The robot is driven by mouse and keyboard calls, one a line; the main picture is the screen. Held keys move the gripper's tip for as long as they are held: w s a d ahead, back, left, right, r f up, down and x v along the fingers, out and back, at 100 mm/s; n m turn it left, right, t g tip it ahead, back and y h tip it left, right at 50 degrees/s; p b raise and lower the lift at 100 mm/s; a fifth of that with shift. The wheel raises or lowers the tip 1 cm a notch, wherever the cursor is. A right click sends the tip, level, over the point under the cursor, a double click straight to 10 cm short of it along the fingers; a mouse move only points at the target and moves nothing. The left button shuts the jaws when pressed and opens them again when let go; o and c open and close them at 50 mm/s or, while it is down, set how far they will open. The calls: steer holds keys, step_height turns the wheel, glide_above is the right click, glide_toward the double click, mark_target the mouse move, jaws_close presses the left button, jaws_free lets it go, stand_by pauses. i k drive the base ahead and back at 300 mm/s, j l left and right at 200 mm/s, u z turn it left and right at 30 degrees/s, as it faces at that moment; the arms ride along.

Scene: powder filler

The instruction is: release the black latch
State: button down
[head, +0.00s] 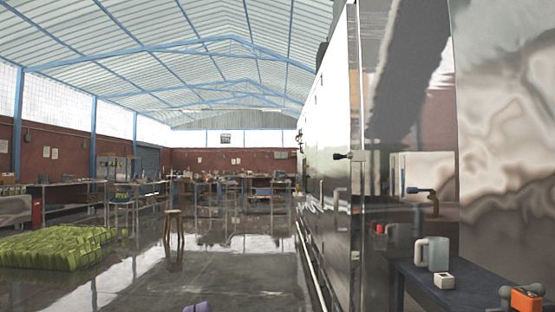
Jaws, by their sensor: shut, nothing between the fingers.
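The black latch (343,156) is a small dark knob with a short stem. It sticks out to the left from the near edge of a tall, shiny metal cabinet (375,110), a little right of the picture's middle. It is small in the head view, and whether it is fastened or loose cannot be told. My gripper is not in view, so where it stands relative to the latch cannot be seen.
A dark table (405,270) at lower right bears a grey mug (436,253), a small white block (444,281) and an orange item (526,299). A stool (174,227) and green pile (58,246) stand left. Open floor (230,265) lies left of the cabinet.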

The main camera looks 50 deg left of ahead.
mark_target(349, 155)
steer(key=u, duration=1.05)
steer(key=i+u, duration=0.1)
steer(key=i, duration=0.55)
steer(key=i+u, duration=0.1)
steer(key=i, duration=1.2)
steer(key=i+l+u, duration=0.15)
steer(key=i, duration=0.45)
steer(key=i+l+u, duration=0.1)
steer(key=i, duration=0.55)
